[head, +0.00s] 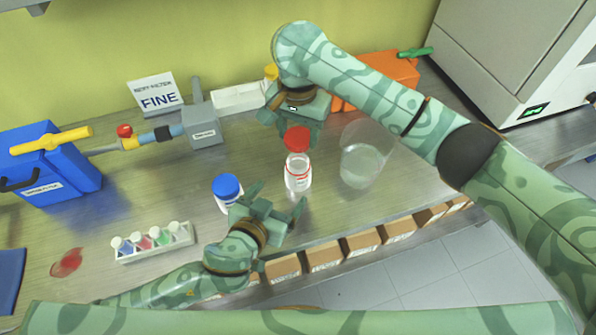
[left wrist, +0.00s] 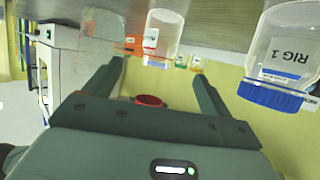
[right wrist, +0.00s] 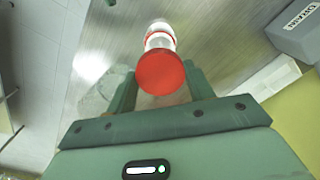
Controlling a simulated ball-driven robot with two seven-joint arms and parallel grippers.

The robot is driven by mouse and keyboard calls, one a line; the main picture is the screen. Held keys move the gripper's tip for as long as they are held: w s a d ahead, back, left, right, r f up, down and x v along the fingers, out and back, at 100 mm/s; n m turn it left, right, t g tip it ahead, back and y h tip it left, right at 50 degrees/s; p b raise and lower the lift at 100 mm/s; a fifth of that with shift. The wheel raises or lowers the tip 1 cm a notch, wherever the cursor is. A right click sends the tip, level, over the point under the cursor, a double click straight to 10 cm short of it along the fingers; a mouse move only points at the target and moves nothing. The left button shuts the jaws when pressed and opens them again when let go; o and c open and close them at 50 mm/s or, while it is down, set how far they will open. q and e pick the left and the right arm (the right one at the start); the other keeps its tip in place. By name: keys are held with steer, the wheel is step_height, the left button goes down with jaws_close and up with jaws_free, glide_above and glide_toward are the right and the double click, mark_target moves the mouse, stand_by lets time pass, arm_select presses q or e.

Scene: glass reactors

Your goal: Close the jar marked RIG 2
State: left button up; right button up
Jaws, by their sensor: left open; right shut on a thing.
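The clear jar with a red neck ring (head: 298,175) stands upright and uncapped on the bench; its label is too small to read in the head view. It also shows in the left wrist view (left wrist: 163,38), upside down. My right gripper (head: 297,128) is shut on the red lid (head: 297,140), held above the jar's mouth. In the right wrist view, the lid (right wrist: 160,74) covers part of the jar (right wrist: 160,38). In the left wrist view, a gap shows between lid (left wrist: 150,101) and jar. My left gripper (head: 276,203) is open and empty, just in front-left of the jar.
The blue-lidded jar marked RIG 1 (left wrist: 285,55) stands close left of my left gripper. A clear glass beaker (head: 362,165) stands right of the jar. A vial rack (head: 153,243), blue box (head: 60,180) and FINE sign (head: 157,95) are further left.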

arm_select(q)
steer(key=x, duration=1.2)
steer(key=shift+w+a, duration=0.1)
arm_select(e)
steer(key=shift+w, duration=0.1)
arm_select(q)
steer(key=c, duration=1.4)
arm_select(e)
steer(key=shift+f, duration=0.15)
arm_select(q)
steer(key=shift+c, duration=0.2)
arm_select(e)
glide_above(297, 155)
steer(key=s, duration=0.2)
steer(key=shift+s+f, duration=0.2)
steer(key=shift+f, duration=2.2)
steer(key=shift+f, duration=0.1)
steer(key=shift+f, duration=0.8)
steer(key=shift+f, duration=0.55)
arm_select(q)
jaws_close()
arm_select(e)
steer(key=m, duration=0.6)
